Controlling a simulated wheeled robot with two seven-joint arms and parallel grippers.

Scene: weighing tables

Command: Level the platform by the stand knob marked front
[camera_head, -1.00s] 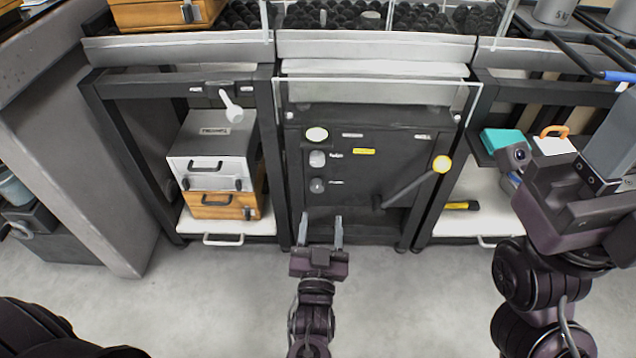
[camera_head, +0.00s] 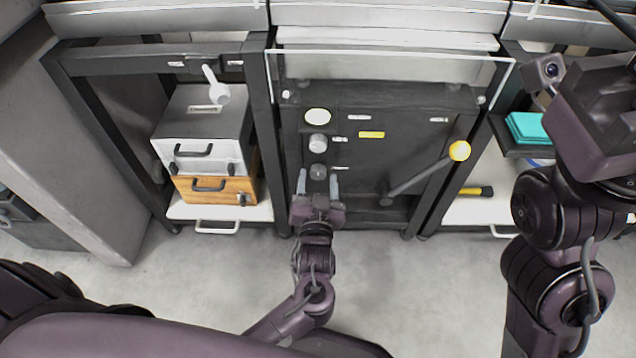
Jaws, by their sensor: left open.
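The dark stand panel (camera_head: 415,140) has two grey knobs in a column, an upper knob (camera_head: 318,143) and a lower knob (camera_head: 318,172). Small labels sit beside them, too small to read, so I cannot tell which is marked front. A round cream disc (camera_head: 317,116) sits above the knobs. My left gripper (camera_head: 318,182) is open and points at the panel, its fingers on either side of the lower knob in the picture. Contact cannot be told. My right gripper's body is at the upper right, with its fingers out of frame. The platform cannot be made out clearly.
A clear pane (camera_head: 390,65) spans above the panel. Drawer boxes (camera_head: 203,150) stand on the left shelf, a teal block (camera_head: 528,127) on the right. The floor in front is clear.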

